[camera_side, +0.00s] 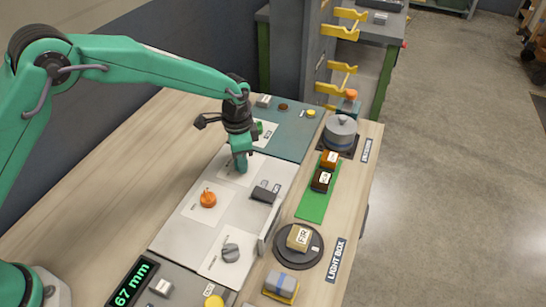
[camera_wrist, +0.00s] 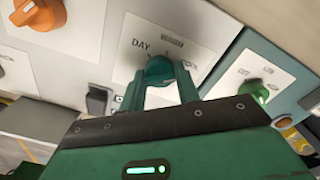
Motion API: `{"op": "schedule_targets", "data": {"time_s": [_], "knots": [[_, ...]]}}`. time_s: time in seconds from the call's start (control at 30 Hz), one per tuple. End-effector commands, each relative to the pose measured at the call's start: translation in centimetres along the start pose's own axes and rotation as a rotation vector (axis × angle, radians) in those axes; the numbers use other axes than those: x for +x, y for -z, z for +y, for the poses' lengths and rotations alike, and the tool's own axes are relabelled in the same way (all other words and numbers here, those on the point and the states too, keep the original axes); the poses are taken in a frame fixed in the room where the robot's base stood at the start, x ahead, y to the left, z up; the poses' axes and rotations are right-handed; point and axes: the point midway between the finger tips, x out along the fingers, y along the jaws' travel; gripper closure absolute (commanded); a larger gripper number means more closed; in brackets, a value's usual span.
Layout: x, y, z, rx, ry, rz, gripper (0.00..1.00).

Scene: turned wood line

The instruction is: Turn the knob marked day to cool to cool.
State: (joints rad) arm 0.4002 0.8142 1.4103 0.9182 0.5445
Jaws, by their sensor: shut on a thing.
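The knob marked with DAY is a teal dial (camera_wrist: 160,69) on a white plate (camera_wrist: 187,47) in the wrist view. DAY is printed to its left; two more marks, above and to the right, are too small to read surely. My gripper (camera_wrist: 161,88) has one finger on each side of the knob and is shut on it. In the side view my gripper (camera_side: 240,168) points down at the panel (camera_side: 185,222) and hides most of the knob. I cannot tell which mark the knob points to.
An orange knob (camera_side: 208,199) and a grey knob (camera_side: 230,252) stand on the same panel, with a dark switch (camera_side: 264,194). A green knob (camera_wrist: 259,92) is to the right in the wrist view. A green mat (camera_side: 315,200) with labelled blocks lies beside the panel.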

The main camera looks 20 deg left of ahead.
Motion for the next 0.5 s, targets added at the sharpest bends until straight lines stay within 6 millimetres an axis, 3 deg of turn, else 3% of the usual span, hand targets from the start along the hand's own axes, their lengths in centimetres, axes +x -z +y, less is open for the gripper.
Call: {"op": "schedule_targets", "data": {"time_s": [0.5], "knots": [[-0.24, 0.09, -0.04, 0.121, 0.003, 0.004, 0.91]]}}
